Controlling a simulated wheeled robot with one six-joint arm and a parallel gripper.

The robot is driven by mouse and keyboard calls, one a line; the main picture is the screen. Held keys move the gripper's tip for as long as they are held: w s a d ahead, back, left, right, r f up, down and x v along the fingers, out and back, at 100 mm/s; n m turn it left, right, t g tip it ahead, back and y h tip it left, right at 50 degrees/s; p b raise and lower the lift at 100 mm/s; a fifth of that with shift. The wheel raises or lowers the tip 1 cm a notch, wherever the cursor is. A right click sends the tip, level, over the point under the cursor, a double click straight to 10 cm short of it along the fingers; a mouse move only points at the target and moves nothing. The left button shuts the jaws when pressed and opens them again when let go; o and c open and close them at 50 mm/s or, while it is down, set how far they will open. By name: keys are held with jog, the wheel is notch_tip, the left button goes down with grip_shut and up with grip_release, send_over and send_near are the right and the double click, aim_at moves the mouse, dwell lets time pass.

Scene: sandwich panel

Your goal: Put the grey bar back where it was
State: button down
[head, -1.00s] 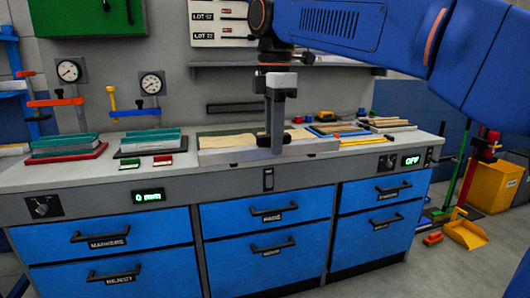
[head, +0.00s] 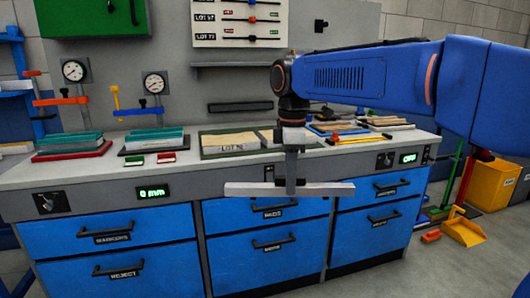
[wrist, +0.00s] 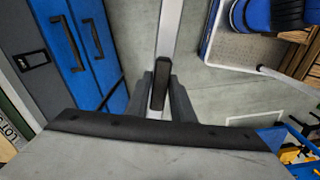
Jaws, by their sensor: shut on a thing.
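The grey bar (head: 240,189) is long, straight and pale, and lies level across the front of the workbench in the head view. My gripper (head: 291,184) points down and is shut on it to the right of the bar's middle. The bar hangs in front of the upper drawers, clear of the worktop. In the wrist view the bar (wrist: 171,28) runs up from between the dark fingers of my gripper (wrist: 160,88), with grey floor beyond it.
The worktop (head: 190,172) carries a LOT card tray (head: 230,145), teal stacks on red and dark trays (head: 72,146), and several slats at right. A wall shelf (head: 235,66) and a dark wall strip (head: 240,107) look empty. A yellow bin (head: 497,181) stands at right.

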jog(key=w+d+f+m, duration=0.5)
jog(key=d+f+m, duration=0.1)
jog(key=f, duration=1.4)
jog(key=w+d+f+m, duration=0.6)
jog(key=d+f, duration=0.3)
jog(key=f, duration=1.2)
jog(key=w+d+f+m, duration=0.6)
jog(key=d+f, duration=0.1)
jog(key=f, duration=1.4)
jog(key=shift+d, duration=0.3)
jog(key=shift+r, duration=0.1)
